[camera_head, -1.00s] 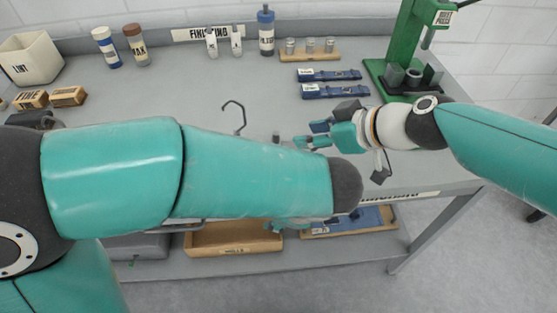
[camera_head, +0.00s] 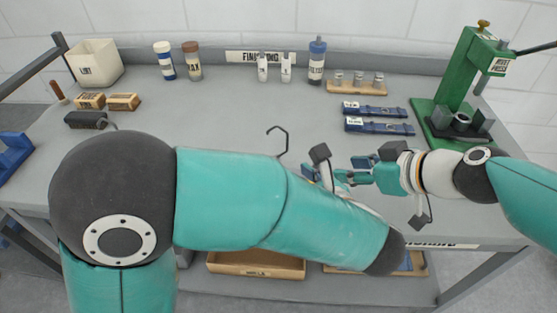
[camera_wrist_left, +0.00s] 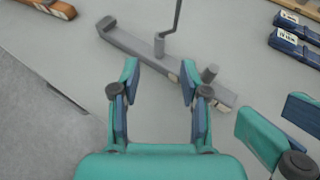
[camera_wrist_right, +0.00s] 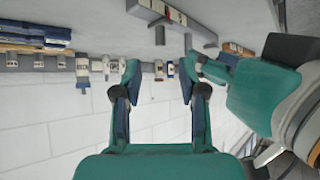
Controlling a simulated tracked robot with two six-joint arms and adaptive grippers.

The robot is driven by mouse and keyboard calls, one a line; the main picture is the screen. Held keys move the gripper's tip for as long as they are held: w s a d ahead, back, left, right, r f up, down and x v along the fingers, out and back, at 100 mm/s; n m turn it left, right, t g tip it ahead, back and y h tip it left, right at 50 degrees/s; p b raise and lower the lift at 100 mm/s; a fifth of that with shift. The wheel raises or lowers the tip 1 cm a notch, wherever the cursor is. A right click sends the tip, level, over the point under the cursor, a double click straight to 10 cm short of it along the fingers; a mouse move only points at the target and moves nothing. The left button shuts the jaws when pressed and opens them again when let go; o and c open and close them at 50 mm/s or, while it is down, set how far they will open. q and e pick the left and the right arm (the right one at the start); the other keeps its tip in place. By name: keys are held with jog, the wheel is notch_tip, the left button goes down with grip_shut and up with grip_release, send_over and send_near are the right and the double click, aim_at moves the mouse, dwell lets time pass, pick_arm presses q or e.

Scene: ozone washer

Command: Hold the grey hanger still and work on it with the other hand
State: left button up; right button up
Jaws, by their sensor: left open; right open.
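The grey hanger (camera_wrist_left: 145,52) lies on the table as a long bar with an upright hook rod, a short post and tan bands, in the left wrist view. In the head view its hook (camera_head: 279,139) rises above my left forearm, which hides the bar. Part of the hanger also shows in the right wrist view (camera_wrist_right: 160,11). My left gripper (camera_wrist_left: 159,76) is open and empty, its fingers pointing toward the bar. My right gripper (camera_head: 343,172) is open, to the right of the hook; it also shows in its own wrist view (camera_wrist_right: 157,75).
Blue tools (camera_head: 372,112) lie right of centre. A green press (camera_head: 465,85) stands at the back right. Bottles and a rack (camera_head: 357,87) line the back. A white bin (camera_head: 95,62) and wooden blocks stand at the left. Much of the left table is clear.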

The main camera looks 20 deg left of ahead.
pick_arm(q)
jog(key=x, duration=0.9)
jog(key=shift+w+a+f, duration=0.15)
jog(key=shift+f, duration=0.05)
grip_shut()
